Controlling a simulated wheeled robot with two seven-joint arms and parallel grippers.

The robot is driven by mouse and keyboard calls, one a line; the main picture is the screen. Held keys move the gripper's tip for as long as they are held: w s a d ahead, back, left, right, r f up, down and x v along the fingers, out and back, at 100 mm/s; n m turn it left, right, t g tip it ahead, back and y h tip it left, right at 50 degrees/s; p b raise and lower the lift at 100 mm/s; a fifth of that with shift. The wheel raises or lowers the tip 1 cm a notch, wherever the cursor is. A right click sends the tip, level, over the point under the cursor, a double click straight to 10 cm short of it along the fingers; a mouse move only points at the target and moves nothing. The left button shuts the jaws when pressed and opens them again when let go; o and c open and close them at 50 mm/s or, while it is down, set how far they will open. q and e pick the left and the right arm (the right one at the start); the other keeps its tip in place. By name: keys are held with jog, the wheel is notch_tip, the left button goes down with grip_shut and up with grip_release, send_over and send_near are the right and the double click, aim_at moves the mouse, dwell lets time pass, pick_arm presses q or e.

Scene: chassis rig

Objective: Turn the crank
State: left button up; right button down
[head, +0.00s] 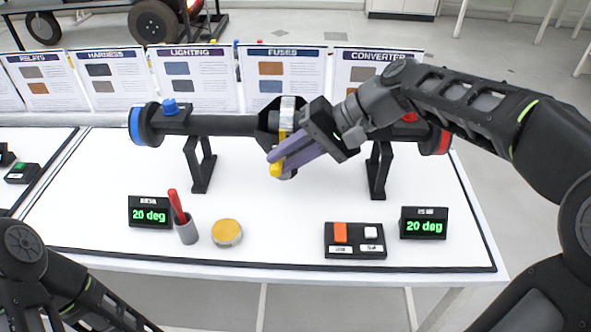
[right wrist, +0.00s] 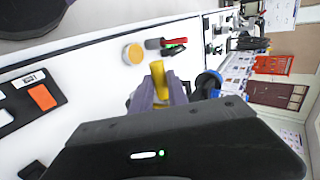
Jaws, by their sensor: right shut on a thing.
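A dark horizontal shaft (head: 228,125) runs between two black stands above the white table. It has a blue end (head: 136,125) at left and a red end (head: 442,141) at right. A yellow crank with a silver hub (head: 288,106) sits at its middle; the crank's yellow grip (head: 276,170) points down toward me and also shows in the right wrist view (right wrist: 158,75). My right gripper (head: 287,158) has its purple fingers shut on this grip and hides part of the crank. My left arm is at the lower left; its gripper is out of view.
Two displays, left (head: 150,212) and right (head: 423,223), both read 20 deg. A grey cup (head: 187,231) with a red pen, a round yellow-topped tin (head: 227,233) and a switch box (head: 355,241) stand in front. Paper panels (head: 195,78) line the back.

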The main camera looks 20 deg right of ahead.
pick_arm(q)
jog(key=shift+f+b, duration=0.45)
jog(key=shift+f, duration=0.4)
pick_arm(e)
jog(key=shift+d+y, duration=0.25)
jog(key=shift+y, duration=0.05)
jog(key=c, duration=1.3)
grip_release()
pick_arm(q)
jog(key=shift+r, duration=0.1)
pick_arm(e)
jog(key=v, duration=0.7)
jog(key=shift+s+d+r, duration=0.15)
jog(key=shift+s+d, duration=0.1)
jog(key=shift+d, duration=0.05)
